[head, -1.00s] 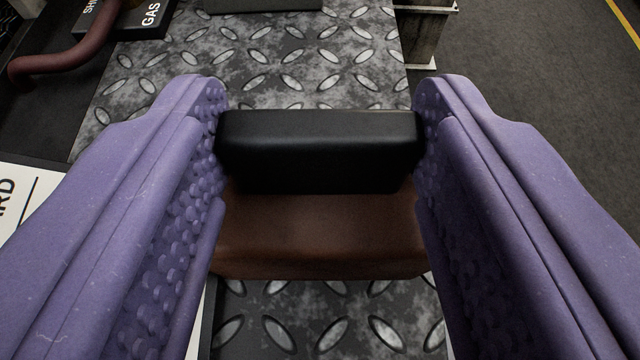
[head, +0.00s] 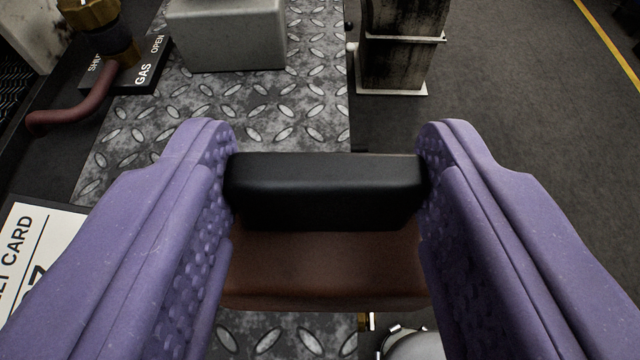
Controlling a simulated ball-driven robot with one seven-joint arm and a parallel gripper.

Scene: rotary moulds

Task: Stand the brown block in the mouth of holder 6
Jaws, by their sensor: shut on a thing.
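My gripper (head: 326,190) has two purple, studded fingers shut on the brown block (head: 325,265). A black bar-shaped part (head: 325,190) spans the gap between the fingertips, and the brown body shows just below it. The block is held over the metal tread plate; its underside is hidden. I cannot make out holder 6 or its mouth in this view.
A grey block (head: 228,35) stands on the tread plate (head: 270,110) at the back. A stained metal post (head: 393,50) stands beyond the plate's right edge. A GAS sign (head: 130,72), a reddish hose (head: 75,112) and a white card (head: 38,255) lie left. A rounded metal thing (head: 412,342) shows at the bottom.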

